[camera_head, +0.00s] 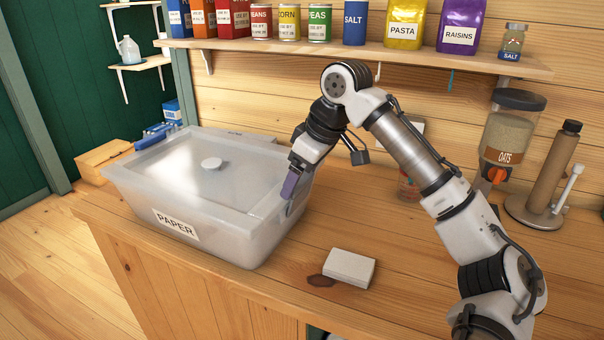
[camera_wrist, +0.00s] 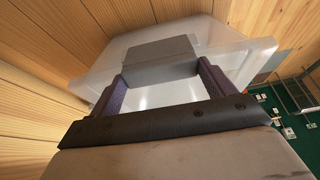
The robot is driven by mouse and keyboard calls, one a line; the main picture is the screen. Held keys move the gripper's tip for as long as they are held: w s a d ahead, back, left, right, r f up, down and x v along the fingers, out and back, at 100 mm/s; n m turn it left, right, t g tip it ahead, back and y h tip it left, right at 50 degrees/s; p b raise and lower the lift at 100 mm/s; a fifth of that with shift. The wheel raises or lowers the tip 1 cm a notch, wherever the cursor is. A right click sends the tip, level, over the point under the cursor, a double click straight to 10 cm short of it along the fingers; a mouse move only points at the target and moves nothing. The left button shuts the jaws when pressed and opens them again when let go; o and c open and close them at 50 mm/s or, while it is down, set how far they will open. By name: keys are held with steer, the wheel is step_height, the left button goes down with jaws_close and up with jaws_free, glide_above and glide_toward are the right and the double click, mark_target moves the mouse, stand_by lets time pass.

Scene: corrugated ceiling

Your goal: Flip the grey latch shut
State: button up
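A translucent white bin labelled PAPER (camera_head: 225,240) stands on the wooden counter with its lid (camera_head: 190,165) on. My gripper (camera_head: 291,186) is at the right end of the bin, close to its rim, with purple fingers pointing down. The grey latch (camera_wrist: 160,50) shows in the wrist view as a flat plate at the bin's edge. My gripper (camera_wrist: 161,72) is open there, its two fingers wide apart at either side of the latch's near edge. I cannot tell whether they touch it. In the head view the latch is mostly hidden by my fingers.
A white block (camera_head: 349,267) lies on the counter right of the bin. An oats dispenser (camera_head: 512,135) and a brown grinder (camera_head: 553,170) stand at the right. A shelf (camera_head: 370,52) with cans and bags runs above.

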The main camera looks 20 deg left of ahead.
steer(key=shift+c, duration=1.2)
steer(key=a+r+h+p, duration=0.1)
steer(key=p, duration=0.2)
steer(key=shift+w+a+f+h+p, duration=0.15)
steer(key=shift+a+h+p, duration=0.2)
steer(key=shift+h+p, duration=0.6)
steer(key=shift+a+f+p, duration=0.2)
steer(key=shift+f+p, duration=0.1)
steer(key=shift+p, duration=0.3)
steer(key=o, duration=0.9)
